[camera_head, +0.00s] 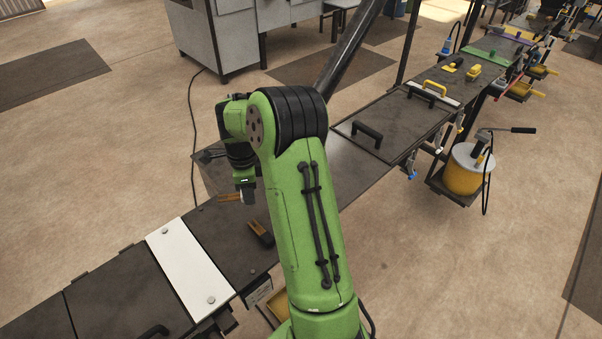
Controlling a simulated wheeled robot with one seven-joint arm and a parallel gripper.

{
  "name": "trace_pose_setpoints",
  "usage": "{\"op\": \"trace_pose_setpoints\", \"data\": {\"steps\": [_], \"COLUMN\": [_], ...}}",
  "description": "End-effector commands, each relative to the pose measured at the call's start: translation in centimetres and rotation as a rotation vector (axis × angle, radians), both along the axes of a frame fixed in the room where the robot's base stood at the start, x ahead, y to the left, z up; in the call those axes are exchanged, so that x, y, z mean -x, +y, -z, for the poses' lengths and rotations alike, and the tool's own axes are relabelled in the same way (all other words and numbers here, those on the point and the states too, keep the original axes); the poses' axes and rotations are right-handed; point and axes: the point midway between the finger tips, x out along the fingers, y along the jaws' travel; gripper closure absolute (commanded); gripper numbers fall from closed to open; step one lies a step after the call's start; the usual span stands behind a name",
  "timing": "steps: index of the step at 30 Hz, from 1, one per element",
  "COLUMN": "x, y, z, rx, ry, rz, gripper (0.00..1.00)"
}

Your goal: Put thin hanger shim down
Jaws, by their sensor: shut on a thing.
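My gripper (247,198) points down over the dark bench top, to the left of my green arm. It is shut on a small thin brown piece (230,198), which sticks out to its left and looks like the thin hanger shim. The rest of the piece is hidden by the jaws. I cannot tell whether it touches the bench or hangs just above it. A dark block with a brown top edge (260,234) lies on the bench just below the gripper in the picture.
A white plate (193,268) with bolt heads crosses the bench at lower left. A dark panel with a black handle (367,134) lies at upper right. A dark slanted post (350,45) rises behind my arm. A yellow-and-white pot (466,170) stands at right.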

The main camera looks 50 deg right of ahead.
Motion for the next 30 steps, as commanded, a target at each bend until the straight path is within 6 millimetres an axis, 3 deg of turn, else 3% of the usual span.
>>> {"op": "trace_pose_setpoints", "data": {"steps": [1, 6, 11, 14, 19, 30], "x": [0.6, 2.6, 3.8, 4.1, 4.2, 4.2], "y": [-1.6, -6.0, -8.1, -8.5, -8.5, -8.5], "z": [-0.8, -1.1, -1.1, -0.3, 3.8, 9.2], "rx": [0.001, 0.006, 0.008, 0.008, 0.007, 0.008], "ry": [0.002, 0.006, 0.007, 0.009, 0.013, 0.009], "rz": [0.150, 0.651, 0.920, 0.979, 0.988, 0.984], "gripper": [1.00, 1.00, 1.00, 1.00, 1.00, 1.00]}}
